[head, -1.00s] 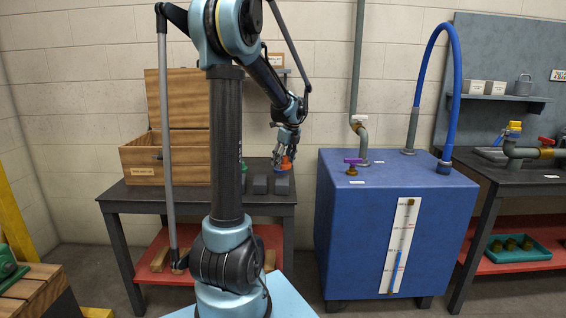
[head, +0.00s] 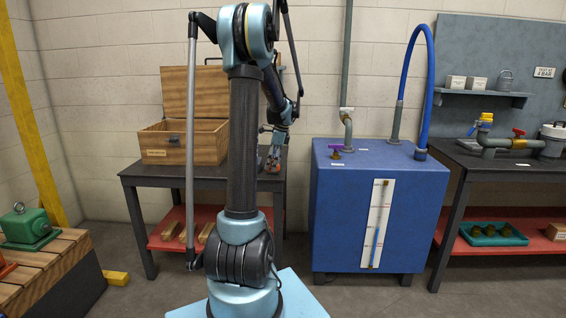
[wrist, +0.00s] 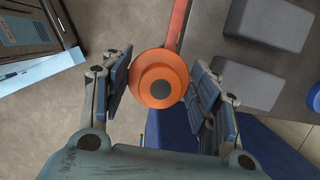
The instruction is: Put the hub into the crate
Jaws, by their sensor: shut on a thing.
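The hub (wrist: 158,78) is an orange stepped disc with a dark centre. In the wrist view it sits between my fingers, its round face toward the camera. My gripper (wrist: 162,88) is shut on it, with finger pads at its left and right sides. In the head view my gripper (head: 272,161) is by the right part of the dark table, right of the crate; the hub is too small to make out clearly there. The crate (head: 168,148) is a wooden box with its lid raised at the back, standing on the table's left part.
Grey blocks (wrist: 266,80) lie beside the gripper in the wrist view. The dark table (head: 145,178) has a red lower shelf. A blue tank (head: 340,215) stands to its right.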

